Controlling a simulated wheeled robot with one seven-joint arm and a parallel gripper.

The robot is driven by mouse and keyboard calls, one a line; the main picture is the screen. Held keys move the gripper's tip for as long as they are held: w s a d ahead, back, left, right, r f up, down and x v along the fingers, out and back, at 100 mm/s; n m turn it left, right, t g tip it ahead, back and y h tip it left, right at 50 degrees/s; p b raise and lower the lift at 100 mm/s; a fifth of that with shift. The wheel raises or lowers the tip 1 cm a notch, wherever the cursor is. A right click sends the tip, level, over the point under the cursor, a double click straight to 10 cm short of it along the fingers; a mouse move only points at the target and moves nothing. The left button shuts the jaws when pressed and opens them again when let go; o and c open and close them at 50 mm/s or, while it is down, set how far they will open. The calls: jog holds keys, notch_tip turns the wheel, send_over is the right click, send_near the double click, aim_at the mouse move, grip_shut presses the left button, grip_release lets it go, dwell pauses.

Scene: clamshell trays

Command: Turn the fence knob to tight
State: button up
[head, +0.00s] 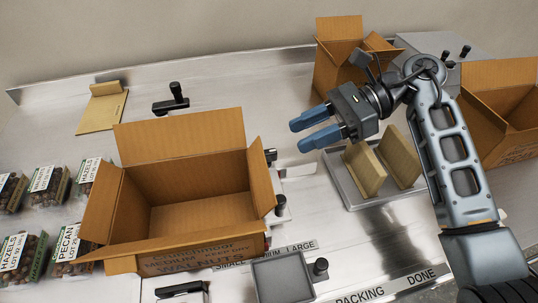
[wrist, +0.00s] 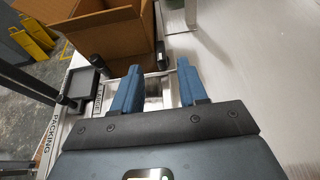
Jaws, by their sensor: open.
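My gripper (head: 302,135) is open and empty, its two blue fingers pointing left above the table, to the right of the open brown box. In the wrist view the gripper (wrist: 159,76) has a clear gap between its fingers. Several black knob-like parts show: an upright one on a black bracket (head: 172,99) behind the box, one at the box's right side (head: 280,205), and a black post (head: 320,268) by a grey square plate. I cannot tell which is the fence knob or how it is turned. My gripper touches none of them.
The open carton (head: 180,230) stands by a SMALL, MEDIUM, LARGE strip (head: 288,249). Clear packs of nuts (head: 45,185) lie at left. A metal tray (head: 352,190) holding tan pieces stands at right. More cartons (head: 340,70) stand at back right.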

aim_at(270, 151)
jog(key=shift+p+x, duration=0.9)
jog(key=shift+x, duration=2.85)
grip_shut()
